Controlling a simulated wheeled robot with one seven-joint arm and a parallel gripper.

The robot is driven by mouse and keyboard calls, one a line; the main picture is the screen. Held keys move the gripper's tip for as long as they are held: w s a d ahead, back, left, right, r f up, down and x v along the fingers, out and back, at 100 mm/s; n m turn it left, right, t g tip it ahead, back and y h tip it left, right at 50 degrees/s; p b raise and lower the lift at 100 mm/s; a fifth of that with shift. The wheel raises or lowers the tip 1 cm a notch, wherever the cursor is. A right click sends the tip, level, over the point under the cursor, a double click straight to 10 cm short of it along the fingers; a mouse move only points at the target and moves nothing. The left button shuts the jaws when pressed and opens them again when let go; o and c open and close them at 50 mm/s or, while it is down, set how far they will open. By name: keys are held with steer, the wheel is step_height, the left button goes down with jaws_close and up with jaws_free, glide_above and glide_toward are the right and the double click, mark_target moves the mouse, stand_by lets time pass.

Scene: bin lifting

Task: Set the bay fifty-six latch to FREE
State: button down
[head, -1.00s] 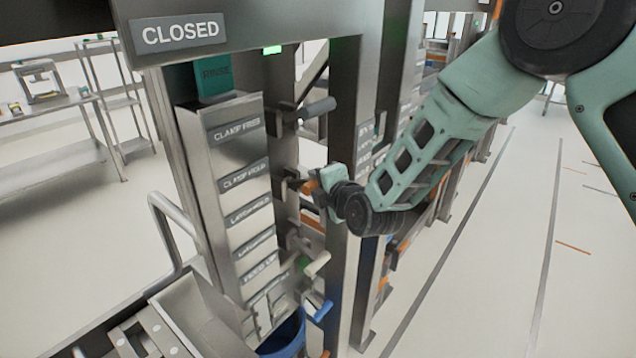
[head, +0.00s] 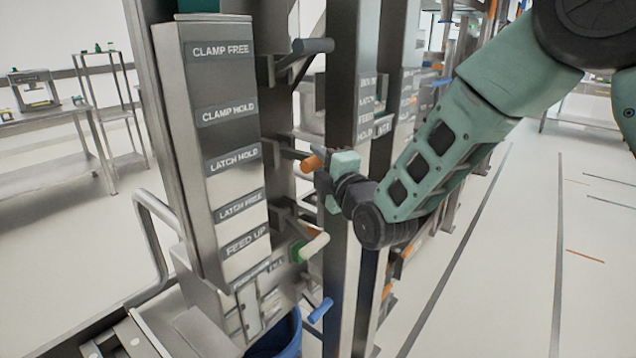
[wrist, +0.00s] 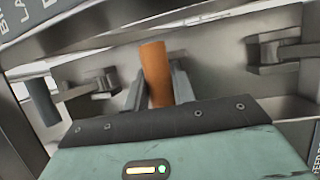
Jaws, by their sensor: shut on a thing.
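An orange handle (head: 312,163) sticks out from the steel post, roughly level with the LATCH HOLD label (head: 233,158). The LATCH FREE label (head: 240,206) is below that. My gripper (head: 320,168) is at the orange handle, its green palm and dark wrist to the right of it. In the wrist view the orange handle (wrist: 155,72) stands slightly tilted between the two grey fingers of my gripper (wrist: 158,85), which are shut on it. The handle's lower end is hidden by the palm. No bay number is legible.
A dark grey handle (head: 314,46) is above, a white handle (head: 314,246) and a blue handle (head: 321,311) below. A steel upright (head: 340,280) stands close beside my gripper. A blue bin (head: 280,338) is at the bottom. Open floor lies right.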

steer(key=f+m+t+b, duration=0.1)
steer(key=b, duration=0.5)
steer(key=f+m+t+b, duration=0.1)
steer(key=f+t+b, duration=0.1)
steer(key=b, duration=0.3)
steer(key=f+m+t+y+b, duration=0.1)
steer(key=f+b, duration=0.1)
steer(key=b, duration=0.4)
steer(key=shift+w+a+f+t+b, duration=0.2)
steer(key=shift+w+a+t+b, duration=0.1)
steer(key=shift+a, duration=0.1)
steer(key=shift+t+b, duration=0.3)
steer(key=shift+b, duration=0.1)
steer(key=c, duration=1.2)
jaws_free()
steer(key=shift+a, duration=0.1)
steer(key=shift+o, duration=0.2)
steer(key=shift+r, duration=0.1)
steer(key=b+v, duration=0.1)
steer(key=v, duration=1.6)
steer(key=shift+s, duration=0.2)
